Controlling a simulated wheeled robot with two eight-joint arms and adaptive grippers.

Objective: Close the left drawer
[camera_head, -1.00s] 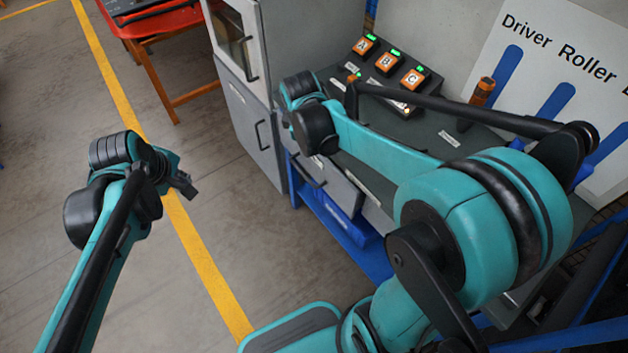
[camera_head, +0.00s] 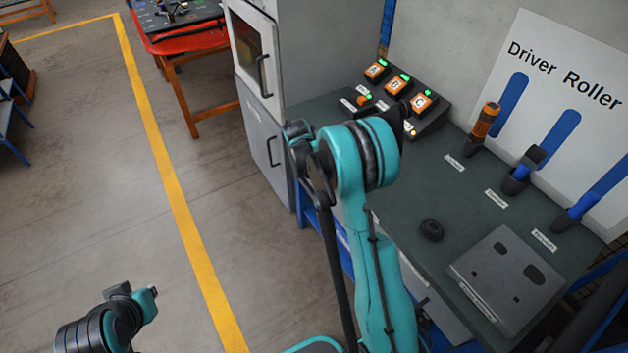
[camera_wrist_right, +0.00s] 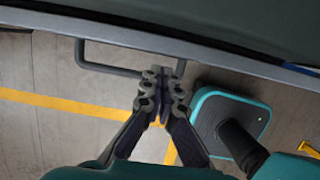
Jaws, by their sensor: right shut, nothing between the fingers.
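My right gripper (camera_wrist_right: 164,76) is shut and empty in the right wrist view. Its fingertips are right at a dark bar handle (camera_wrist_right: 105,68) on a grey front edge (camera_wrist_right: 205,52); I cannot tell if they touch it. This looks like the left drawer, under the dark worktop. In the head view my right arm hides that drawer and the right gripper's tips, so how far it stands out is unclear. My left gripper (camera_head: 132,292) is low at the left, over the floor, away from the bench; its finger opening is unclear.
The worktop (camera_head: 390,220) carries a button box (camera_head: 400,92), a round black knob (camera_head: 431,230), tools in holders and a grey plate (camera_head: 510,275). A grey cabinet (camera_head: 265,140) stands at its left end. An orange table (camera_head: 185,60) is further back.

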